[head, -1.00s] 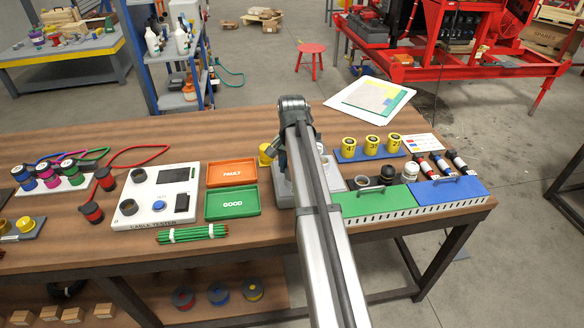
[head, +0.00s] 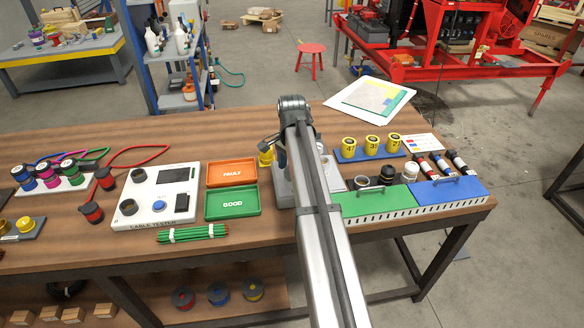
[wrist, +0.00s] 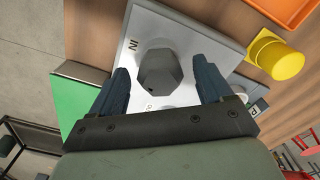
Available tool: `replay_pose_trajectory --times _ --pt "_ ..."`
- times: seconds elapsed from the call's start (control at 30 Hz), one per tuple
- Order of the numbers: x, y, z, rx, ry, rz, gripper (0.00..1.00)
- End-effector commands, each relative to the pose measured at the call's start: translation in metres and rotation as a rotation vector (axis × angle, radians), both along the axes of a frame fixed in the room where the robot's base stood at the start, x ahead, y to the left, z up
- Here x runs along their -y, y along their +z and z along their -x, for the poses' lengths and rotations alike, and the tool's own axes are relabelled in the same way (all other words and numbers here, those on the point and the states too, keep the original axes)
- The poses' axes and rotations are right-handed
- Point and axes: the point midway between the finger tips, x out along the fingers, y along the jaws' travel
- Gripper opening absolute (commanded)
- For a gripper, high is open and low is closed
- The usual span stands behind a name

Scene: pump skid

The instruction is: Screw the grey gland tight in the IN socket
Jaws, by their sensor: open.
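The grey gland (wrist: 158,72) sits at the IN mark on a light grey plate (wrist: 195,25) in the wrist view. Its hexagonal head faces the camera. How deep it sits in the socket cannot be told. My gripper (wrist: 164,84) is open, with one dark blue finger on each side of the gland and visible gaps between them. In the head view my arm hides the gland, and the grey fixture (head: 283,190) shows only partly beside it.
A yellow cylindrical part (wrist: 276,58) stands close beside the plate in the wrist view. The orange FAULT tray (head: 232,172) and green GOOD tray (head: 232,203) lie left of the fixture. A green box (head: 378,203) stands close on its right.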

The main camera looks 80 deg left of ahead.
Motion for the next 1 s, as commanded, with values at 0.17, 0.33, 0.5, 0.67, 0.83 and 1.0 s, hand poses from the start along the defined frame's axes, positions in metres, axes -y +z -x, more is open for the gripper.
replay_pose_trajectory --times 0.17,0.33,0.5,0.67,0.83,1.0 --pt "0.0 0.0 0.0 0.0 0.001 0.0 0.8" --pt "0.0 0.005 0.0 -0.001 0.001 -0.001 0.8" --pt "-0.001 0.026 0.0 0.0 0.001 -0.002 0.8" --pt "-0.001 0.058 0.0 0.0 0.001 -0.002 0.8" --pt "-0.001 0.09 0.0 0.0 0.001 -0.001 0.8" --pt "-0.001 0.117 0.0 0.0 0.0 -0.001 0.8"
